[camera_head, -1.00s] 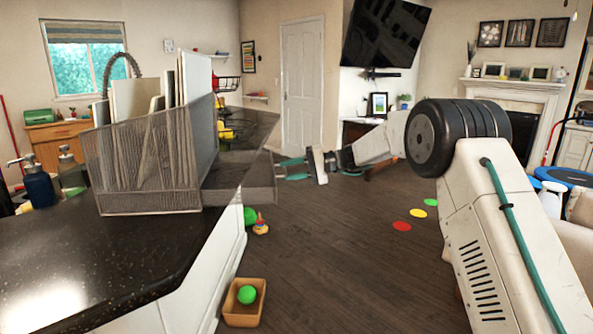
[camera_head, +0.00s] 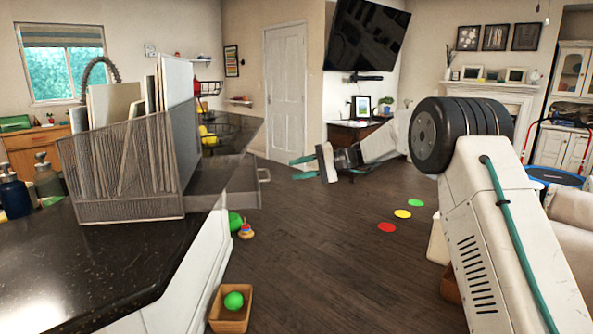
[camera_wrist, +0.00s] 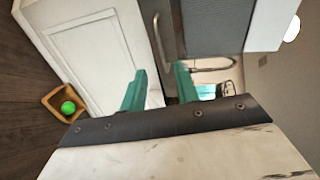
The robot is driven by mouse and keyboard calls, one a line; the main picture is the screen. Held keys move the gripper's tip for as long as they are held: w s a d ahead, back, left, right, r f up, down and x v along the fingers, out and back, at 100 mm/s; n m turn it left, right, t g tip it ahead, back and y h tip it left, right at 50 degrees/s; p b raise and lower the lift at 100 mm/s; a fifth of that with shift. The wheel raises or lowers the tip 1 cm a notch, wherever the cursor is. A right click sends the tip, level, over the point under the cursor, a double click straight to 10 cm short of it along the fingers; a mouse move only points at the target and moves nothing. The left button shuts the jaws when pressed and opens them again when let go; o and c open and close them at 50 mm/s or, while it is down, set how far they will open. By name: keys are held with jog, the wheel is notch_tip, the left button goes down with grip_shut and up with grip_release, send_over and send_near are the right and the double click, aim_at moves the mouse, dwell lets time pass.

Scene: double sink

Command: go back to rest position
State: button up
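My gripper (camera_head: 292,169) hangs in mid-air over the wooden floor in the head view. Its two teal fingers are apart with nothing between them. A pulled-out drawer (camera_head: 225,182) with a metal handle (camera_head: 264,175) is just left of the fingertips, with a gap between. In the wrist view my gripper (camera_wrist: 160,68) is also open and empty. It faces a white cabinet door (camera_wrist: 90,55), a metal bar handle (camera_wrist: 162,42) and a grey textured surface (camera_wrist: 217,25).
A black counter (camera_head: 110,265) fills the left, with a rack (camera_head: 130,175) holding boards and bottles (camera_head: 14,195).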

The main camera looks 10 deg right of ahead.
jog(key=shift+f, duration=0.1)
jog(key=s+d+f+m+g+h, duration=0.1)
jog(key=s+f+h, duration=0.15)
jog(key=s, duration=0.35)
jog(key=s+d+f+m+g+h, duration=0.1)
jog(key=s+f+g+h, duration=0.1)
jog(key=s+f, duration=0.25)
jog(key=s+d+r+n+h, duration=0.1)
jog(key=s+d+h, duration=0.2)
jog(key=s, duration=1.2)
jog(key=s+d+r+n+t+h, duration=0.1)
jog(key=s+d+r+h, duration=0.1)
jog(key=s, duration=1.3)
jog(key=s+d+r+n+t+h, duration=0.1)
jog(key=s+d+h, duration=0.3)
jog(key=s, duration=1.1)
jog(key=shift+s+r+h, duration=0.3)
jog(key=shift+r+h, duration=0.05)
jog(key=shift+h, duration=0.6)
